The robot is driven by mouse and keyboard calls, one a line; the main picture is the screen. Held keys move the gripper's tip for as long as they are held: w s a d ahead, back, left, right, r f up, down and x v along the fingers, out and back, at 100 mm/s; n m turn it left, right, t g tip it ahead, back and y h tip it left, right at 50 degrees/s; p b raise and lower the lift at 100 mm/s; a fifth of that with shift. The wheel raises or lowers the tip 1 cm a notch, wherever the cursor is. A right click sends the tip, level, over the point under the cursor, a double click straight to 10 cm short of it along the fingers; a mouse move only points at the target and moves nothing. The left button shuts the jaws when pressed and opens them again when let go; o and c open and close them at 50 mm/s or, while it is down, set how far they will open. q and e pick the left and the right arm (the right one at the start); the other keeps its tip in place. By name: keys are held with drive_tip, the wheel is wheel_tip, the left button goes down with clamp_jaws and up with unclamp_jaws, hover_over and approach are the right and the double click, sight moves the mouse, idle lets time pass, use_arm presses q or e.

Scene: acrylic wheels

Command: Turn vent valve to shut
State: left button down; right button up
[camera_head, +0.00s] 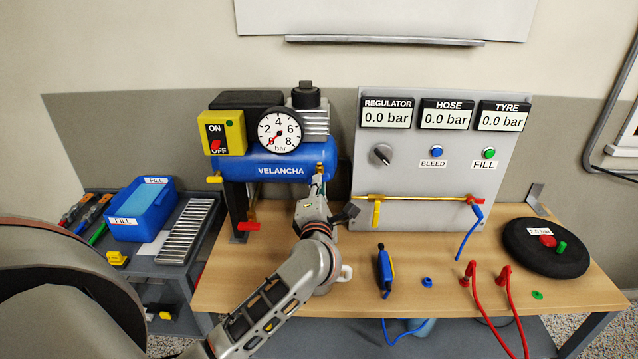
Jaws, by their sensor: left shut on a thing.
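My left gripper (317,192) is at the right end of the blue compressor tank (270,163), below the tank's right side. It is shut on a small fitting there, mostly hidden by the fingers and wrist; I cannot tell from this view whether that is the vent valve or how it is turned. A red lever (248,226) shows below the tank's left end, clear of my gripper. On the panel's brass pipe (420,198), a yellow lever (376,213) hangs down at the left, and a red lever (475,200) sits at the right end. My right gripper is not in view.
The grey panel (480,160) shows 0.0 bar on all three displays. The gauge (280,131) needle points near 0. A black tyre (545,248), red hoses (507,290) and a blue-black tool (385,270) are on the table (440,250). A blue bin (143,215) stands left.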

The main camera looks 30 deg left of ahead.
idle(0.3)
use_arm(q)
drive_tip(key=m, duration=0.4)
drive_tip(key=c, duration=2)
unclamp_jaws()
drive_tip(key=v, duration=0.7)
drive_tip(key=shift+m, duration=0.3)
